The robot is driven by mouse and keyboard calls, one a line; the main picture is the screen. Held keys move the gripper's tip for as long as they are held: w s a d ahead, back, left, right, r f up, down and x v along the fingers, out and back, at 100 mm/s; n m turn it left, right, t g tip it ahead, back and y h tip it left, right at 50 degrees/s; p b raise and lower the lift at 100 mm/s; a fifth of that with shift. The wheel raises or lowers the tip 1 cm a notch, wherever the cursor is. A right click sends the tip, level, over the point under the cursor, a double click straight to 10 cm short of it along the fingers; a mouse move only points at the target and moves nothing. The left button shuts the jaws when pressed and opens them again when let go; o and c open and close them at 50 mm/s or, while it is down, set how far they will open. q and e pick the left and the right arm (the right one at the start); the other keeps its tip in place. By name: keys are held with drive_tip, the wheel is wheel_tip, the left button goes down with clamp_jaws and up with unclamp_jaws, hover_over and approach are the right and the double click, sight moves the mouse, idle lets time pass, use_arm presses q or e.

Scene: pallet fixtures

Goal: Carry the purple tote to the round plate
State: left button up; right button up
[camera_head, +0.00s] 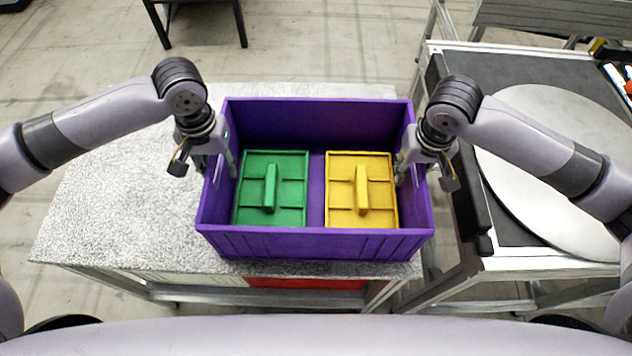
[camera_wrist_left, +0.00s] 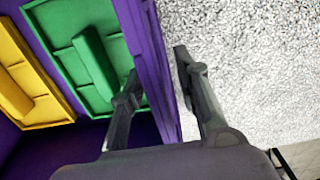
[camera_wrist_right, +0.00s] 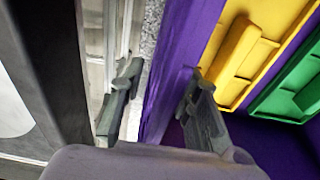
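The purple tote (camera_head: 316,243) sits upright on the speckled table, near its right end. It holds a green lidded block with a handle (camera_head: 270,188) and a yellow one (camera_head: 362,190). The round plate (camera_head: 545,180) lies on the dark cart top at the right, partly hidden by my right arm. My left gripper (camera_wrist_left: 158,72) is open, one finger inside and one outside the tote's left wall (camera_wrist_left: 150,62). My right gripper (camera_wrist_right: 160,86) is open and straddles the tote's right wall (camera_wrist_right: 172,80) the same way. Gaps show beside the walls.
The speckled table (camera_head: 120,200) is bare left of the tote. The cart (camera_head: 475,225) with its metal frame stands close to the table's right end, a narrow gap between them. A dark stand (camera_head: 200,5) is at the back.

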use_arm(q)
drive_tip(key=shift+f, duration=0.1)
drive_tip(key=shift+c, duration=0.4)
use_arm(e)
drive_tip(key=shift+c, duration=0.4)
use_arm(q)
clamp_jaws()
use_arm(e)
clamp_jaws()
